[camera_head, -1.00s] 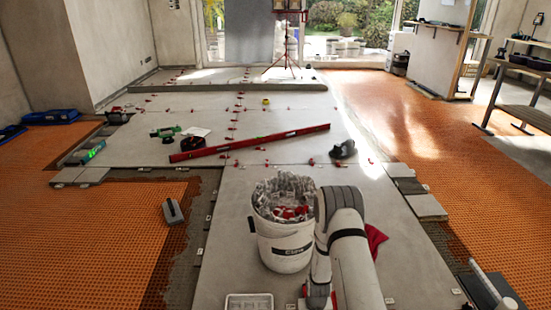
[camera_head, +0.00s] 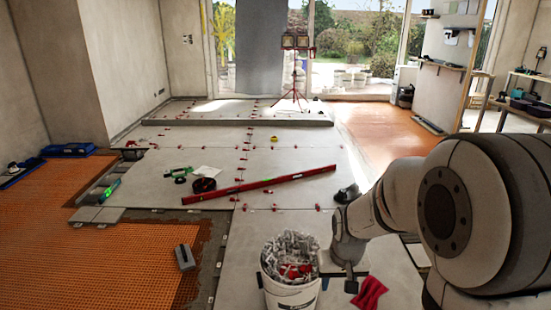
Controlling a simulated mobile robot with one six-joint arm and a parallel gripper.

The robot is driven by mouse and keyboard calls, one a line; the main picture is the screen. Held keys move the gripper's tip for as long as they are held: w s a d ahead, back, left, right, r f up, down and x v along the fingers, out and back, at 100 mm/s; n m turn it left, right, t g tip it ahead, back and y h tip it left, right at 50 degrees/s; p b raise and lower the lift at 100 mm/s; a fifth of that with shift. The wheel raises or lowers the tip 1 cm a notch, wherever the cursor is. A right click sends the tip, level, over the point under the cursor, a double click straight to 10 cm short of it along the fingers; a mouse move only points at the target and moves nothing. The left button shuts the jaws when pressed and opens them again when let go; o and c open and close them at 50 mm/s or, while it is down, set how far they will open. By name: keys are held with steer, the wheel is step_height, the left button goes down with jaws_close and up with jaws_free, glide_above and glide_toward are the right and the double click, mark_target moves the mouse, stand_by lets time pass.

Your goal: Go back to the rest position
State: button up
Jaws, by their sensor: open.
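My arm rises large at the right of the head view and bends down to my gripper (camera_head: 339,283). The gripper hangs just right of the white bucket (camera_head: 291,294), close to its rim in the picture. Its jaws are open, and I see nothing held between them. The bucket is full of pale clips and a few red pieces (camera_head: 296,271). Its lower part is cut off by the frame's bottom edge. Whether the gripper touches the bucket I cannot tell.
A red cloth (camera_head: 370,292) lies right of the gripper. A long red level (camera_head: 262,184) lies across the grey tiles. A grey float (camera_head: 185,257) rests on the left. Orange matting (camera_head: 60,255) covers the left floor. A red work-light tripod (camera_head: 295,85) stands at the back.

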steer(key=s+r+p, duration=0.5)
steer(key=s+r, duration=0.2)
steer(key=r, duration=0.4)
steer(key=s+r+t+p, duration=0.1)
steer(key=s+r+p, duration=0.4)
steer(key=s+r, duration=0.3)
steer(key=v, duration=0.3)
steer(key=shift+w+r, duration=0.2)
steer(key=shift+w, duration=0.05)
steer(key=shift+c, duration=0.2)
